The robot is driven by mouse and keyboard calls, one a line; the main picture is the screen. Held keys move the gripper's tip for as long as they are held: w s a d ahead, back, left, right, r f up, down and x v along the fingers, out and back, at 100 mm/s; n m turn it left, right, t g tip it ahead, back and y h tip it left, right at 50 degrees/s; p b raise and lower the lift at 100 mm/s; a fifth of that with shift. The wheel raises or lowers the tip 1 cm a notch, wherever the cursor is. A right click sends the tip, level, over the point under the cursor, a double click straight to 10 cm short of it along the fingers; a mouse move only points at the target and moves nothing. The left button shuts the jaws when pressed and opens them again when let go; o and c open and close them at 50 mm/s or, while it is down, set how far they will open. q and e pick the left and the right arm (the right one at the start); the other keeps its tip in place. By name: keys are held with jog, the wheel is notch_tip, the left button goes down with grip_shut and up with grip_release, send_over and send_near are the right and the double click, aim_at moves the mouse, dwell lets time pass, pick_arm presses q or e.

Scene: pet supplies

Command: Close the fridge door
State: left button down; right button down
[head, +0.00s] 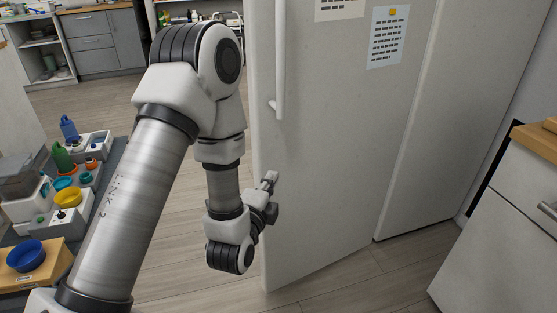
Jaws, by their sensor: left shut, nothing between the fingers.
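The white fridge door (325,160) fills the middle of the head view. It stands open, its lower edge slanting from near the front left back to the fridge body (440,130) on the right. A white vertical handle (280,65) is on the door near its left edge, and paper notes hang higher up. My left gripper (270,180) is shut and empty, close to the door's left edge below the handle. I cannot tell whether it touches the door. My right gripper is not in view.
A low bench at the left holds white trays, bottles, coloured bowls and a blue bowl (26,255). A white cabinet (505,230) with a wooden top stands at the right. Grey drawers (93,40) are at the back. The wooden floor (180,235) by the door is clear.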

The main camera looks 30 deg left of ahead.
pick_arm(q)
jog(key=b, duration=0.2)
send_near(279, 140)
jog(key=w+d, duration=0.2)
jog(key=w, duration=0.3)
jog(key=a, duration=0.1)
jog(key=w+a, duration=0.1)
jog(key=shift+a+f, duration=0.15)
jog(key=shift+a, duration=0.15)
jog(key=shift+w+a, duration=0.2)
jog(key=shift+a, duration=0.2)
jog(key=shift+a, duration=0.1)
